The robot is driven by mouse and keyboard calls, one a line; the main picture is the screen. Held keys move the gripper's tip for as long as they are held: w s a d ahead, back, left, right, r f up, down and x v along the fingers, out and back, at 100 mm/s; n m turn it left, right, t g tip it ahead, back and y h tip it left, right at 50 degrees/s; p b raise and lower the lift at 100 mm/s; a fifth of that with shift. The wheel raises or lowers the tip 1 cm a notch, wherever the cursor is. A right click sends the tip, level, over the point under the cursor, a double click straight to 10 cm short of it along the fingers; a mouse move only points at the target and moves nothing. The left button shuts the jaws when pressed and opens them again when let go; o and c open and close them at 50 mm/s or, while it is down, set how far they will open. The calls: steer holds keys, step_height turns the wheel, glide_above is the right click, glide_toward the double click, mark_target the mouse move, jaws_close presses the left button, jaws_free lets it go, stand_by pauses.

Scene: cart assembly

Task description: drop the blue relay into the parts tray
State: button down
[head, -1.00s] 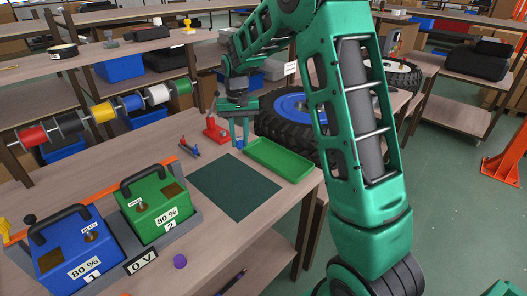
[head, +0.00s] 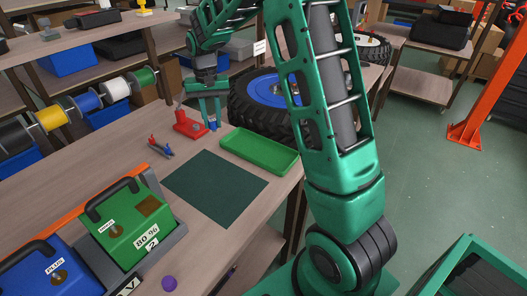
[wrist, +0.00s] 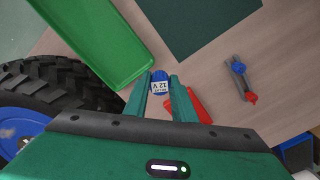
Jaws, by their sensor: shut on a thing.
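My gripper (head: 213,124) is shut on the blue relay (head: 213,127), near the left far corner of the green parts tray (head: 258,151). In the wrist view the relay (wrist: 159,86), blue with a white "12 V" label, sits between my fingertips. The tray (wrist: 98,40) is to the left of it there, and the relay is outside the tray's outline. The tray's visible floor looks empty. How high the relay is above the bench is hard to tell.
A red tool (head: 187,124) stands close behind my fingers. Red-and-blue pliers (head: 160,148) lie to the left. A dark mat (head: 215,184) lies in front of the tray. A large tyre (head: 245,108) with a blue hub is behind it.

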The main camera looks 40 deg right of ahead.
steer(key=s+d+m, duration=1.2)
steer(key=shift+s+f, duration=0.1)
steer(key=shift+f, duration=2.85)
steer(key=c, duration=1.4)
jaws_free()
steer(key=shift+r, duration=0.1)
